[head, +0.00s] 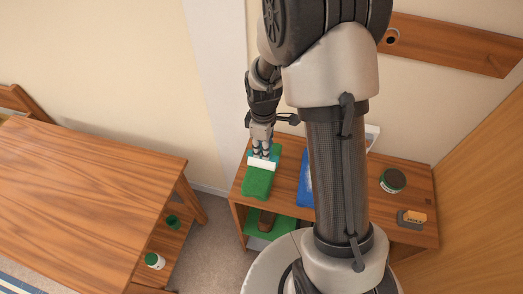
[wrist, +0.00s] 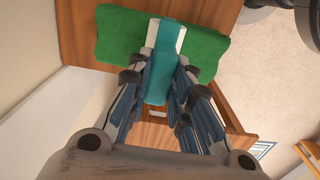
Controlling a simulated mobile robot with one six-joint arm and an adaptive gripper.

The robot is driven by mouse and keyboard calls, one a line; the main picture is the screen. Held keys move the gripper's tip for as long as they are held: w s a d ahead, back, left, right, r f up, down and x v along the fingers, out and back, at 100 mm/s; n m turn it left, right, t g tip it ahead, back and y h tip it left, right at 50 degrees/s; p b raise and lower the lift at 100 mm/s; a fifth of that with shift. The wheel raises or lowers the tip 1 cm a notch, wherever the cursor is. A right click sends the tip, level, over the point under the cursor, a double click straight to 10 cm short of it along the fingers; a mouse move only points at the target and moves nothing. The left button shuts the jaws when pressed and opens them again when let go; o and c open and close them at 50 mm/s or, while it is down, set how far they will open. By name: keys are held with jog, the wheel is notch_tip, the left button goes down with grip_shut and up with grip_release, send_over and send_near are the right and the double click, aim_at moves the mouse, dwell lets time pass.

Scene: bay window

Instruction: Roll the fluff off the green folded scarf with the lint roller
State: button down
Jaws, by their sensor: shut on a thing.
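The green folded scarf (head: 258,181) lies on the wooden shelf top in the head view, near its left end. It also shows in the wrist view (wrist: 117,38). The lint roller has a white roll (head: 263,163) and a teal handle (wrist: 158,72). My gripper (head: 262,150) is shut on the handle, as the wrist view (wrist: 157,84) shows. The white roll lies across the scarf, at or just above its surface; I cannot tell if it touches. No fluff can be made out on the visible part of the scarf.
A blue folded cloth (head: 305,180) lies right of the scarf, partly hidden by my arm. A dark-lidded jar (head: 393,180) and an orange and grey box (head: 412,219) stand farther right. A wooden table (head: 85,190) stands left, beyond a floor gap.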

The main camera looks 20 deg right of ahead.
jog(key=w+d, duration=0.4)
jog(key=w, duration=0.1)
jog(key=shift+w, duration=0.25)
dwell(0.4)
jog(key=shift+s+f, duration=0.1)
jog(key=shift+f, duration=0.1)
jog(key=s+a, duration=0.8)
jog(key=s, duration=0.3)
jog(key=shift+r, duration=0.15)
dwell(1.1)
jog(key=shift+w+a, duration=0.1)
notch_tip(320, 180, up, 8)
jog(key=p, duration=0.6)
dwell(0.4)
